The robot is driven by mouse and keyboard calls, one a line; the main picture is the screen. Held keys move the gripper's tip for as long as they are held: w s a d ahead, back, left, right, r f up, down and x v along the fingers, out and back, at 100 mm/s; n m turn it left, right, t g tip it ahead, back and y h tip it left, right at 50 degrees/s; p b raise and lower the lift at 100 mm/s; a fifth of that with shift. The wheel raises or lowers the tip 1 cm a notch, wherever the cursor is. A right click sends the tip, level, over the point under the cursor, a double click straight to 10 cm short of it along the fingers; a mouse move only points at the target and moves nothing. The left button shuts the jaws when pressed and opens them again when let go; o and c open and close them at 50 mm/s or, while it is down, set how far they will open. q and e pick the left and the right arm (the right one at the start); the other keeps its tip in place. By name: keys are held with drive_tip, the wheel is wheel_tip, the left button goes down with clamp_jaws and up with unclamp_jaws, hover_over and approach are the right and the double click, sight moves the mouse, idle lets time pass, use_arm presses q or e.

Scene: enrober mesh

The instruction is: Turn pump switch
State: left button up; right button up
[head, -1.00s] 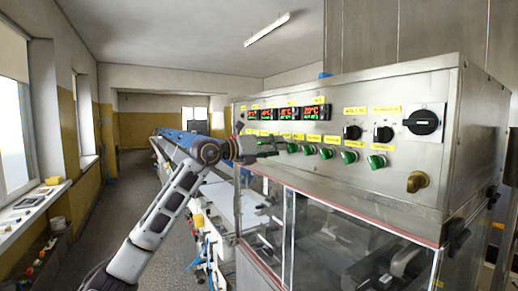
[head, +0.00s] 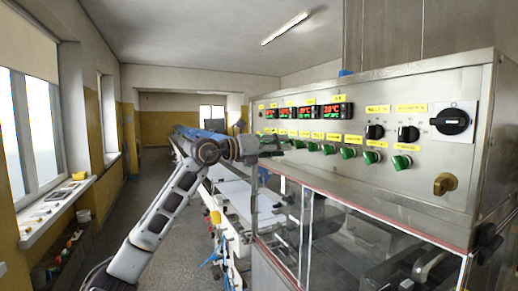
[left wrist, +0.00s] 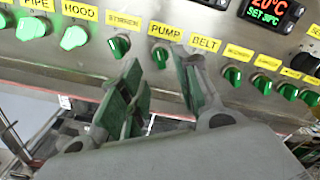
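The pump switch (left wrist: 160,57) is a green knob under the yellow "PUMP" label (left wrist: 165,31) in the left wrist view. My left gripper (left wrist: 156,66) is open and empty. In that view its two green-padded fingers stand on either side of the pump switch, pointing toward the panel; I cannot tell whether they touch it. In the head view my left gripper (head: 272,153) is at the far left part of the control panel (head: 375,190), and I cannot make out the pump switch there. My right gripper is not in view.
Other green switches flank it: one under "STIRRER" (left wrist: 119,46) on the left, one under "BELT" (left wrist: 197,67) on the right. Red-and-green displays (head: 308,112) sit above. Black rotary knobs (head: 450,121) and a brass-coloured handle (head: 445,184) are at the panel's right.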

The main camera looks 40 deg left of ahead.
use_arm(q)
drive_tip(key=v, duration=0.6)
drive_tip(key=shift+s, duration=0.3)
drive_tip(key=shift+a, duration=0.15)
idle(0.5)
